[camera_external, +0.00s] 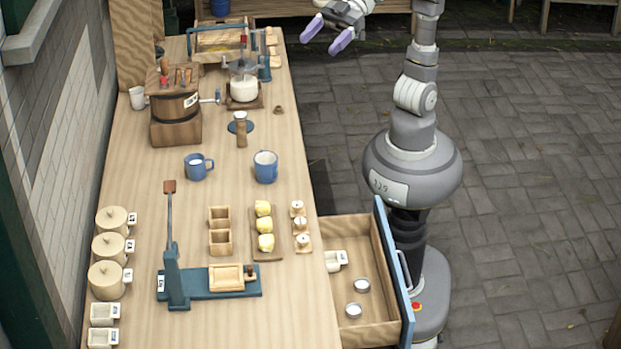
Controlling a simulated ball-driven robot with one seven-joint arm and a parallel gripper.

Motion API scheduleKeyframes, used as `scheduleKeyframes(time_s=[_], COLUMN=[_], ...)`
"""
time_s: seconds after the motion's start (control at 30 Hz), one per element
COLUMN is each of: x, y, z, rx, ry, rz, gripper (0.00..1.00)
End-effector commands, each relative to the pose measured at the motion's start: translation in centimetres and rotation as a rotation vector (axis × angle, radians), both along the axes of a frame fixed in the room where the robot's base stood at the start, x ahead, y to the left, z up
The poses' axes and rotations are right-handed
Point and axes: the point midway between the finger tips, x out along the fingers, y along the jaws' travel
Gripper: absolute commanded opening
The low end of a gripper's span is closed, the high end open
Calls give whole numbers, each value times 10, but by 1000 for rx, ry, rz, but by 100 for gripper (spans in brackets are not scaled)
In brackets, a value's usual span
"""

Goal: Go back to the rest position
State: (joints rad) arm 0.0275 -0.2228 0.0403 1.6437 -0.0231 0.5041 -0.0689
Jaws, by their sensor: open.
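My gripper (327,35) is at the top of the picture, high above the paved floor and to the right of the wooden counter. Its two purple-tipped fingers are apart, with nothing between them. My arm stands upright on my rounded grey base, to the right of the counter, and its top joints are cut off by the picture's upper edge. My gripper touches none of the things on the counter (150,230).
The drawer (370,262) at the counter's front right stands open beside my base, holding a white container and two round tins. On the counter stand a wooden churn (175,112), blue mugs (265,167) and a teal press (215,282). The paving (530,170) at right is clear.

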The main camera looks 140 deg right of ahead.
Motion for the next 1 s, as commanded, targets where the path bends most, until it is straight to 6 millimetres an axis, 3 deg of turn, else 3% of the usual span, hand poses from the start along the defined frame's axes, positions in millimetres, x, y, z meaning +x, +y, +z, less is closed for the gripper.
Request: scheduleKeyframes(time_s=[0.03, 0.1, 0.23, 0.57, 0.7, 0.9, 1.0], x=[-20, -43, -64, -66, -66, -64, -47], y=[-1, -4, -7, -7, -7, -6, 2], z=[30, 59, 84, 86, 86, 83, 62], rx=[29, 64, 97, 100, 99, 97, 81], ry=[-45, -87, -122, -126, -125, -120, -67], rz=[-8, -19, -26, -26, -26, -24, 2], gripper=[75, 75, 75, 75, 100, 100, 100])
